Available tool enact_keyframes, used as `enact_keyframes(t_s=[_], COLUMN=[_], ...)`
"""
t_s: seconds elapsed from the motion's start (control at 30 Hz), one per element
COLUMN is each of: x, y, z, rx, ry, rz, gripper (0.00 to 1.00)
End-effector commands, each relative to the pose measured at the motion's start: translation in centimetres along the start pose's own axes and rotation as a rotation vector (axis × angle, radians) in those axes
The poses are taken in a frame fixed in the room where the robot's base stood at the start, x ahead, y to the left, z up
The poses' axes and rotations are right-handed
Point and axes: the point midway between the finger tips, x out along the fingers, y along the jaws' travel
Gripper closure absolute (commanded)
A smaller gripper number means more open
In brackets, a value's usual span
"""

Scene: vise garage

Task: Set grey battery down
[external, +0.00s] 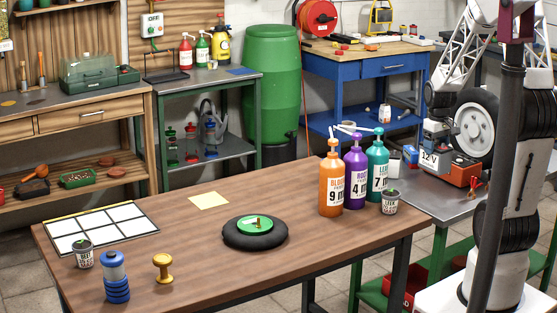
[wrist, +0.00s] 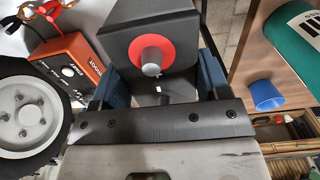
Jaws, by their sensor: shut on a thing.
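The grey battery (external: 429,159), a box with a 12 V label, is at the right in the external view, over or on the grey metal bench (external: 440,206). I cannot tell whether its base touches the bench. My gripper (external: 438,134) is at its upper part. In the wrist view the dark battery (wrist: 180,25) sits between the two blue fingers of my gripper (wrist: 160,84), which is shut on it. A red ring with a grey post shows on the battery's top. Its underside is hidden.
An orange box (external: 464,172) stands close beside the battery, with red clamps near it; it also shows in the wrist view (wrist: 68,68). A wheel (external: 466,123) is behind. Bottles (external: 331,190) and a small cup (external: 390,203) stand on the wooden table to the left.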

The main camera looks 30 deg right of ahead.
Motion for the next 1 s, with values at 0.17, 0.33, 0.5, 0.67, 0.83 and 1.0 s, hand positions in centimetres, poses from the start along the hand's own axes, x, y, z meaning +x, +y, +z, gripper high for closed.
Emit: enact_keyframes(t_s=[0.17,0.33,0.5,0.67,0.83,1.0], x=[-5.8,-11.4,-16.8,-20.6,-23.8,-24.9], y=[0.0,0.0,0.0,0.0,0.0,-0.6], z=[-0.1,-0.1,-0.1,-0.1,-0.1,-0.7], rx=[0.0,0.0,0.0,0.0,0.0,-0.025], ry=[0.007,0.007,0.007,0.004,0.005,0.002], rz=[0.003,0.003,0.003,0.002,0.002,0.001], gripper=[0.92,0.92,0.92,0.92,0.92,0.92])
